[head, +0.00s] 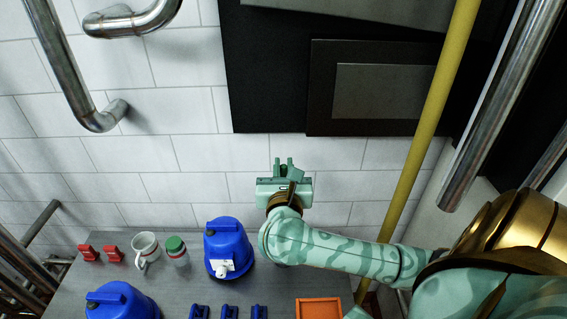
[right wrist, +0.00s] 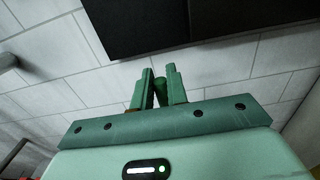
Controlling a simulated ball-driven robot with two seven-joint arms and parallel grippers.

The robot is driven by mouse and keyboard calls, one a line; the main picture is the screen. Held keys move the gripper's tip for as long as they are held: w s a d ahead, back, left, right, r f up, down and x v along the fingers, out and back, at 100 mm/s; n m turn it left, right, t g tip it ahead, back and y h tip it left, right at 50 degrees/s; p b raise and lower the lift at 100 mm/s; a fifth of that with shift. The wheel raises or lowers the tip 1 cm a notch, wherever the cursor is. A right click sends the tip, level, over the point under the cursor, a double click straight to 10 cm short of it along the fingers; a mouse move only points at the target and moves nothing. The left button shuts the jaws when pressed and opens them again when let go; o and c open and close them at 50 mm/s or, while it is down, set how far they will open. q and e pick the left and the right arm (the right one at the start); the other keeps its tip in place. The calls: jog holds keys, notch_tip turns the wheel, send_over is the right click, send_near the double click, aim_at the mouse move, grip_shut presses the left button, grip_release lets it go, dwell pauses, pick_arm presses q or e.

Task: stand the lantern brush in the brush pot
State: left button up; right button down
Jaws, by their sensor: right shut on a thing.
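My right gripper (head: 283,165) is raised in front of the white tiled wall, above the far edge of the grey table, with its fingers pointing up in the picture. In the right wrist view its fingers (right wrist: 160,87) are close together, shut on a small dark green piece (right wrist: 161,93), which I take to be part of the lantern brush. The rest of the brush is hidden or too small to tell. I cannot pick out a brush pot for certain. A white mug (head: 146,248) stands upright at the table's back left. My left gripper is not in view.
On the grey table (head: 190,290) stand a green-lidded jar (head: 177,251), two blue containers (head: 228,248) (head: 122,302), red pieces (head: 100,254), several blue clips (head: 229,312) and an orange tray (head: 319,308). A yellow pole (head: 421,130) slants past my right arm. Steel pipes (head: 70,65) run upper left.

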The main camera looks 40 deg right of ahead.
jog(key=shift+f, duration=0.5)
notch_tip(320, 180, down, 11)
jog(key=b, duration=0.9)
jog(key=shift+w+d+f+b, duration=0.1)
jog(key=shift+f+b, duration=0.1)
jog(key=shift+b, duration=0.2)
